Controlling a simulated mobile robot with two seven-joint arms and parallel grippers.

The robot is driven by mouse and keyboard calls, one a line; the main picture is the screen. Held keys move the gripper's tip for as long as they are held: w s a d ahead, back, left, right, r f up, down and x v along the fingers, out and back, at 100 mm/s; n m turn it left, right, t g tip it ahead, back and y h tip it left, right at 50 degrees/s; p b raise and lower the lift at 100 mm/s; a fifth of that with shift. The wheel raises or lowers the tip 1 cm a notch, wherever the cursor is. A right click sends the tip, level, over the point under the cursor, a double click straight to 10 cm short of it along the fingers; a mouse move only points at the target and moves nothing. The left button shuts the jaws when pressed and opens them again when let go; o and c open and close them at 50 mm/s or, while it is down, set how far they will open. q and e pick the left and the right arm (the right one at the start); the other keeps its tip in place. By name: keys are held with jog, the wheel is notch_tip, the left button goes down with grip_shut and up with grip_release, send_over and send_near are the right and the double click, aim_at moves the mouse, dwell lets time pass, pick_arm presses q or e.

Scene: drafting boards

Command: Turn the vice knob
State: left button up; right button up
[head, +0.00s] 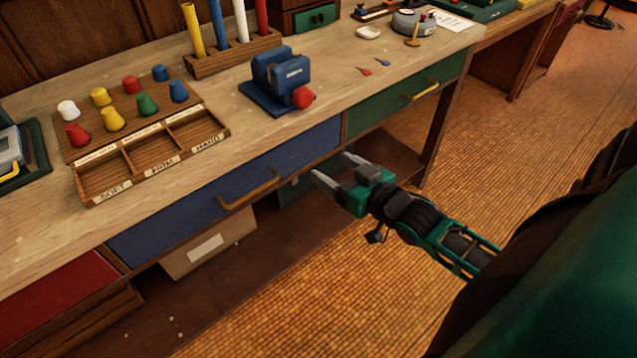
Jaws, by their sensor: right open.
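A blue vice (276,82) stands on the wooden bench top, near its front edge. Its red knob (303,97) sticks out at the vice's front right, facing the bench edge. My right gripper (331,167) is open and empty. It is in front of the bench, below and to the right of the knob, with its two grey fingers pointing up and left toward the drawers. It is apart from the vice and the knob. My left gripper is not in view.
A wooden tray (88,200) with empty compartments and several coloured pegs sits left of the vice. A rack (205,66) of coloured tubes stands behind it. Drawer handles (248,188) jut from the bench front. The bench top right of the vice is mostly clear.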

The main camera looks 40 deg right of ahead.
jog(key=s+a+f+n+g, duration=0.1)
jog(key=s+a+f+g, duration=0.2)
jog(key=s+a+f, duration=0.4)
jog(key=shift+a+f+g+y, duration=0.35)
jog(key=shift+a+f, duration=0.5)
jog(key=shift+a, duration=0.5)
